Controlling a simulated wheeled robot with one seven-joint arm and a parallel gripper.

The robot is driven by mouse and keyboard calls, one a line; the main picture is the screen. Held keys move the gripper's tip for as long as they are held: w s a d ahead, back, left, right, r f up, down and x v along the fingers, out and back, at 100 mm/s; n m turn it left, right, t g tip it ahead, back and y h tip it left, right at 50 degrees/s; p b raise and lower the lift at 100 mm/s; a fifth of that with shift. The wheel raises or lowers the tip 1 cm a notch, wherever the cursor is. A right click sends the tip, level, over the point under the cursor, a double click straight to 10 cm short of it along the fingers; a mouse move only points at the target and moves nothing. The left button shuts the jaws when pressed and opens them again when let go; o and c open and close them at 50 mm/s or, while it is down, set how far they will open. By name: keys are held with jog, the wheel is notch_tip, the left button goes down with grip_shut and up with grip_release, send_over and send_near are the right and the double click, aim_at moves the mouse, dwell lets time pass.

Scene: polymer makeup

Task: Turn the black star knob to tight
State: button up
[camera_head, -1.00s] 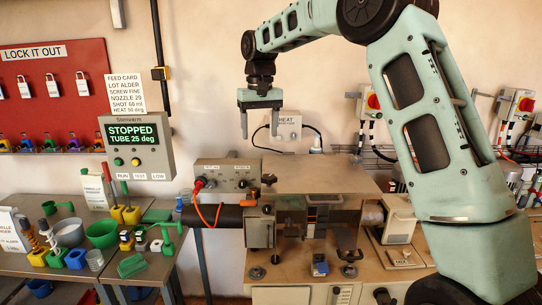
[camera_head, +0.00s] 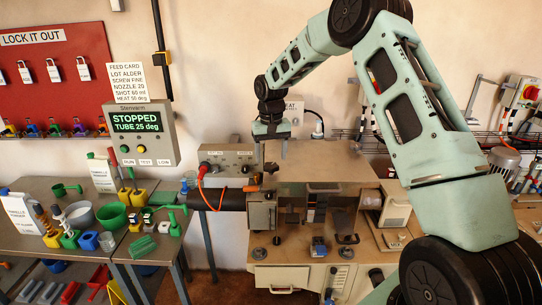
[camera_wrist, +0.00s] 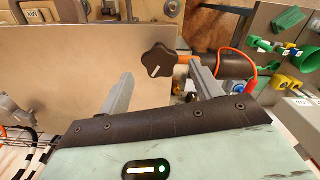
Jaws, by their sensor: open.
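The black star knob (camera_wrist: 160,60) shows whole in the wrist view, with several rounded lobes and a white line on its face. It stands at the edge of the beige metal plate (camera_wrist: 85,75). In the head view the knob (camera_head: 270,168) is small and dark, just below my gripper (camera_head: 271,137). In the wrist view my gripper (camera_wrist: 162,70) is open and empty, one finger to each side of the knob in the picture. The knob appears beyond the fingertips, and I see no contact. I cannot read any tight mark by it.
A control box (camera_head: 228,160) with an orange cable (camera_head: 208,198) is left of the knob. The display (camera_head: 138,122) reads STOPPED, TUBE 25 deg. A side table (camera_head: 60,195) holds coloured cups and scoops. The machine's flat top (camera_head: 325,160) is clear.

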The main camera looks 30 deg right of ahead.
aim_at(271, 165)
jog(key=shift+f+p, duration=0.4)
jog(key=shift+f, duration=1.2)
jog(key=c, duration=1)
jog(key=shift+o, duration=0.2)
